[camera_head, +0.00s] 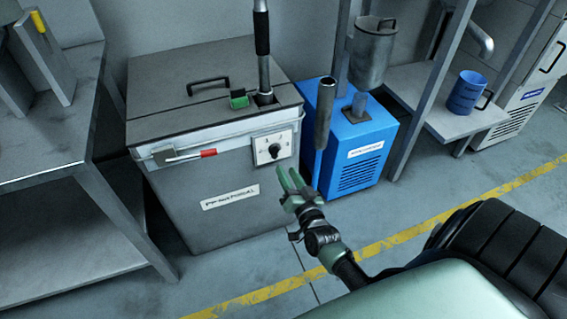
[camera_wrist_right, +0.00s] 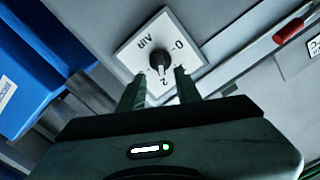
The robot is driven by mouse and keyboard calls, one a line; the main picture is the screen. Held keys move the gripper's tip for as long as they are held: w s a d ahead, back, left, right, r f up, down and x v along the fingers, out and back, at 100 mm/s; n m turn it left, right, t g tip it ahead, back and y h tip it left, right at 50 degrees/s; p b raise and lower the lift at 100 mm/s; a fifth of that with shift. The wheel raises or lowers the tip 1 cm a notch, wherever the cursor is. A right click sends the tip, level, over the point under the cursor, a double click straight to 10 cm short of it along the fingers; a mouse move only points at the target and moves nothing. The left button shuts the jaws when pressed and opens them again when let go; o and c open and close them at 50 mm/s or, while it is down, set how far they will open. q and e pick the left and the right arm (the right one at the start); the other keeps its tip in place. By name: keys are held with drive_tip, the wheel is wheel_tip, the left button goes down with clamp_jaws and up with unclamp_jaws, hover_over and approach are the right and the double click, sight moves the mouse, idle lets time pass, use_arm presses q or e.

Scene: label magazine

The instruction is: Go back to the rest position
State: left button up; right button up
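My right gripper (camera_head: 287,178) is in front of the grey machine (camera_head: 215,205), just below its white dial plate (camera_head: 262,156). Its two green fingers are apart with nothing held between them. In the right wrist view, the open right gripper (camera_wrist_right: 160,76) points at the black knob (camera_wrist_right: 160,61), which lies beyond the fingertips. The plate there reads "AIR", with "0" and "2" legible. The knob (camera_head: 274,150) also shows in the head view. My left gripper is not in view.
A blue unit (camera_head: 365,150) stands right of the machine, with upright levers (camera_head: 323,120) nearby. A blue mug (camera_head: 466,93) sits on a shelf (camera_head: 430,108) farther right. A metal table (camera_head: 50,155) is at the left. Floor with a yellow line (camera_head: 450,205) is open at right.

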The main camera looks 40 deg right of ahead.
drive_tip(key=shift+s+a, duration=0.1)
drive_tip(key=shift+s, duration=0.25)
idle(0.3)
